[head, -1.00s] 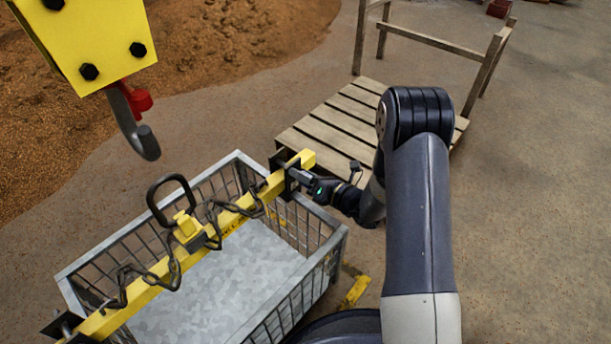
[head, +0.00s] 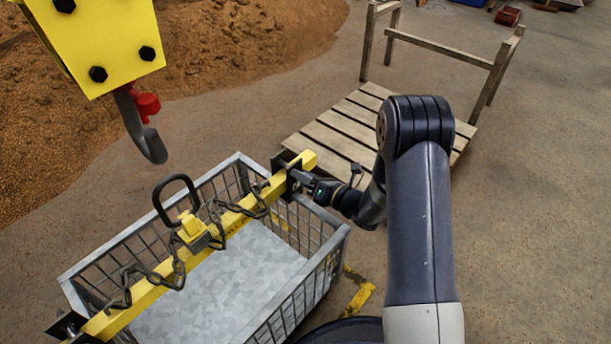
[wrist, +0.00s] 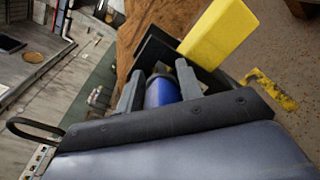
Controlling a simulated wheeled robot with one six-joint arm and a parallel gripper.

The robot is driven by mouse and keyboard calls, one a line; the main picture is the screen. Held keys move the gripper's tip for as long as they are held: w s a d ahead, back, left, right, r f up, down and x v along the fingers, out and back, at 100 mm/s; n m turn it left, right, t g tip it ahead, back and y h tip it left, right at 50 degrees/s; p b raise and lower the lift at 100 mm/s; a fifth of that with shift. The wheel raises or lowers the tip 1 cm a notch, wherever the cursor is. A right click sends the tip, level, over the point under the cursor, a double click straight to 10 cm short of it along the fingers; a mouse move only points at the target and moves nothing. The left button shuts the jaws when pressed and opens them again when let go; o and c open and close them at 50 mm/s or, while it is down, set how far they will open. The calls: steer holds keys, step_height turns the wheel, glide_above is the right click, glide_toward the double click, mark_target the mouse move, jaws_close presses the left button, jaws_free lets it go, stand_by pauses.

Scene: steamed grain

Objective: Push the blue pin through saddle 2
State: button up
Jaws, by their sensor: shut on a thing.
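The blue pin (wrist: 162,92) sits between the two fingers of my gripper (wrist: 160,72) in the wrist view, its far end at a black bracket. This black saddle bracket (wrist: 153,52) is around or beside the end of the yellow beam (wrist: 220,33). In the head view my gripper (head: 299,179) is at the beam's far right end, against the dark bracket (head: 281,164); the pin is hidden there. How deep the pin sits in the bracket cannot be told. A second dark bracket (head: 66,324) is at the beam's near left end. No saddle number is readable.
The yellow beam (head: 156,290) lies across a grey mesh crate (head: 335,245), with chains and a black lifting ring (head: 160,198) on it. A crane hook (head: 150,142) hangs above left. A wooden platform (head: 340,135) stands behind my gripper. Open ground lies right.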

steer(key=shift+s+a+r, duration=0.1)
steer(key=shift+a+r, duration=0.05)
steer(key=shift+a, duration=0.25)
steer(key=o, duration=0.9)
steer(key=shift+o, duration=1.3)
steer(key=shift+s+d, duration=0.3)
steer(key=p+v, duration=0.3)
steer(key=v, duration=0.7)
steer(key=shift+d, duration=0.35)
steer(key=shift+w, duration=0.15)
steer(key=b+x, duration=0.3)
steer(key=x, duration=0.8)
steer(key=shift+s+a, duration=0.1)
steer(key=shift+s, duration=0.1)
steer(key=shift+s+d, duration=0.3)
steer(key=shift+d, duration=0.15)
steer(key=shift+a, duration=0.1)
